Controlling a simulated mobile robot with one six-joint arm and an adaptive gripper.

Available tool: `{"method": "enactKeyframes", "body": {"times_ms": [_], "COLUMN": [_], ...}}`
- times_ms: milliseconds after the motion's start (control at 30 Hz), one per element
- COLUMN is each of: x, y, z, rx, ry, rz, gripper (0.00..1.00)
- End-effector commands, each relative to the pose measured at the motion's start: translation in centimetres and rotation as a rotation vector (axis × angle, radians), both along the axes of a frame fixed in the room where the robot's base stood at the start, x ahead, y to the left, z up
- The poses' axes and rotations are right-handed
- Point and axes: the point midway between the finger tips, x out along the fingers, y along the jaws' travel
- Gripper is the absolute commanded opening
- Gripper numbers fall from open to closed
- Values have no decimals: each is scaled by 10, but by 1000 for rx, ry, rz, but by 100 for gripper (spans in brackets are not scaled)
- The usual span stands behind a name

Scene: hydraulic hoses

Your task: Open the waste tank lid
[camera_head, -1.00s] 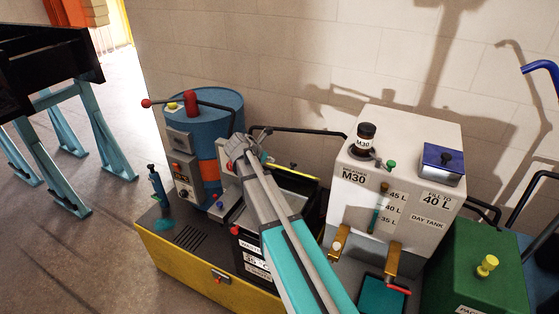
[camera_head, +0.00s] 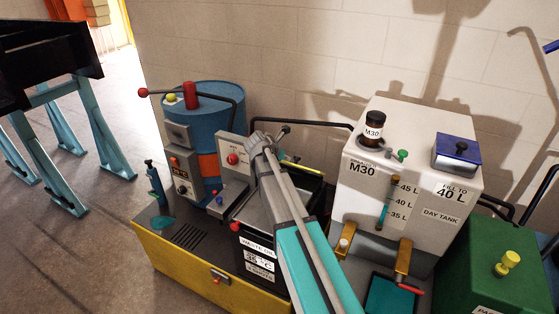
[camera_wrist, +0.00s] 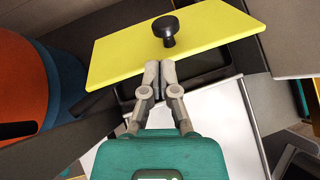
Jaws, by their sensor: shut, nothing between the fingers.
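The waste tank (camera_head: 262,262) is a dark box with white labels, beside the blue drum in the head view. Its yellow lid (camera_wrist: 185,40) with a black knob (camera_wrist: 166,30) fills the top of the wrist view. The lid lies slanted there, with a dark recess (camera_wrist: 205,68) showing below its near edge. In the head view my arm hides most of the lid. My gripper (camera_wrist: 157,78) is shut and empty, its fingertips at the lid's near edge, below the knob. Whether they touch it I cannot tell. In the head view, my gripper (camera_head: 262,140) is above the tank.
A blue drum (camera_head: 212,125) with an orange band and a control box stands left of the tank. A white day tank (camera_head: 410,170) stands to the right, with a green box (camera_head: 490,270) beyond it. A dark hose (camera_head: 315,124) runs behind my gripper.

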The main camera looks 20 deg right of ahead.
Motion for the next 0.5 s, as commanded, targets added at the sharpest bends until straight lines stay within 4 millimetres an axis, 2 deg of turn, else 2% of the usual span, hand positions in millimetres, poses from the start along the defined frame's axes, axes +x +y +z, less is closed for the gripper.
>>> {"method": "enactKeyframes", "body": {"times_ms": [33,200,500], "x": [2,6,9], "y": [-5,-21,-31], "z": [-5,-1,-1], "rx": [0,0,1], "ry": [-1,-1,0], "rz": [-1,4,8], "gripper": [0,0,0]}}
